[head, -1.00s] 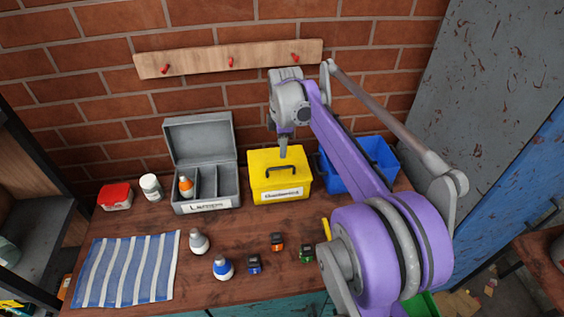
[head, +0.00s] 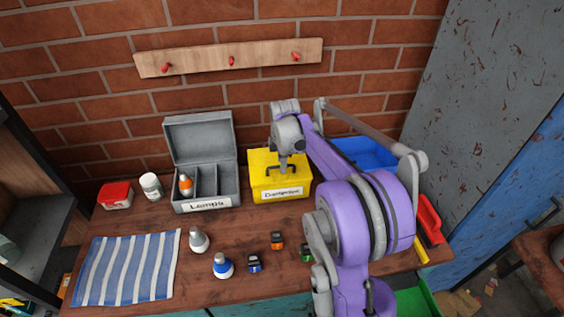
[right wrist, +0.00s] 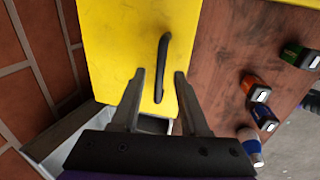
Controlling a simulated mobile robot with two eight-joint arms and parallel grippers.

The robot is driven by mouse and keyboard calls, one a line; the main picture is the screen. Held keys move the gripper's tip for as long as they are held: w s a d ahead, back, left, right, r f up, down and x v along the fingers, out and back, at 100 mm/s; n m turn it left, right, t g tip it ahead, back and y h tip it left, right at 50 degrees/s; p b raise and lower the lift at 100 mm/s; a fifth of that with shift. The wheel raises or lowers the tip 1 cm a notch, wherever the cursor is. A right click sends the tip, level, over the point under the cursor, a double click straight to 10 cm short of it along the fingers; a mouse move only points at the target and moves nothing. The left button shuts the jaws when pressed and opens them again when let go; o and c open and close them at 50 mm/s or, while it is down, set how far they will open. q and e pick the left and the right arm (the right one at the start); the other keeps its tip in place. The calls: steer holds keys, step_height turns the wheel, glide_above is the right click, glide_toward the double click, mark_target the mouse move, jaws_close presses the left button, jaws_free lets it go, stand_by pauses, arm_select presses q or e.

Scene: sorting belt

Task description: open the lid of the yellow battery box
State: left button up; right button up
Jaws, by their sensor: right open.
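The yellow battery box (head: 262,183) stands on the wooden table below the brick wall, with its lid shut and a white label on its front. Its dark lid handle (right wrist: 163,62) shows in the right wrist view. My right gripper (head: 284,170) is over the lid and hides part of the handle in the head view. In the right wrist view the right gripper (right wrist: 160,74) is open, with a finger on each side of the handle's near part; I cannot tell how close in height they are. My left gripper is not in view.
An open grey lamp box (head: 222,202) stands just left of the yellow box, and a blue bin (head: 365,152) stands to its right. Several small batteries and lamps lie in front, including an orange battery (head: 277,240). A striped cloth (head: 125,270) lies front left.

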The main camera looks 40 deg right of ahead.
jaws_close()
stand_by(1.4)
